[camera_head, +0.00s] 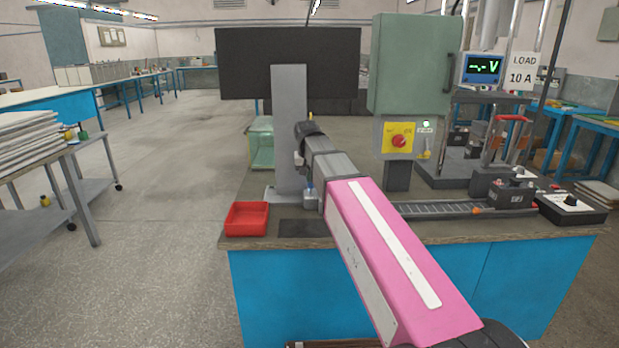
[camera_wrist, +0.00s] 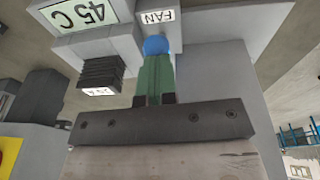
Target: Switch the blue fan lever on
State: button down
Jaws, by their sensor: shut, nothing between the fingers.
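The blue fan lever's round knob (camera_wrist: 156,45) shows in the wrist view, just in front of a white FAN label (camera_wrist: 158,16) that appears upside down. My gripper (camera_wrist: 155,60) is shut, with its green fingers together and nothing between them. The fingertips meet the knob's lower edge in the picture; whether they touch it, I cannot tell. The lever's shaft is hidden. In the head view my pink and grey arm reaches toward a grey post (camera_head: 290,100), and I cannot make out the lever or the fingertips there.
In the wrist view a 45 C display (camera_wrist: 82,14) and a black ribbed part (camera_wrist: 101,75) lie left of the fingers. In the head view a red tray (camera_head: 246,232), a green cabinet (camera_head: 415,65) and a red knob (camera_head: 399,141) stand around my arm.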

jog(key=shift+w+d, duration=0.1)
jog(key=shift+w, duration=0.45)
notch_tip(320, 180, up, 13)
jog(key=s+a, duration=0.1)
jog(key=s, duration=0.1)
jog(key=shift+a, duration=0.3)
jog(key=c, duration=1.5)
grip_release()
jog(key=shift+r, duration=0.1)
jog(key=o, duration=0.5)
jog(key=shift+o, duration=0.7)
jog(key=shift+s+f+n, duration=0.1)
jog(key=shift+f+n, duration=0.15)
jog(key=shift+n, duration=0.35)
jog(key=n+t, duration=0.1)
jog(key=n, duration=1.4)
send_over(311, 187)
notch_tip(311, 187, down, 7)
jog(key=shift+a+x, duration=0.15)
jog(key=shift+x, duration=2.6)
jog(key=shift+a+x, duration=0.15)
jog(key=shift+x, duration=2.65)
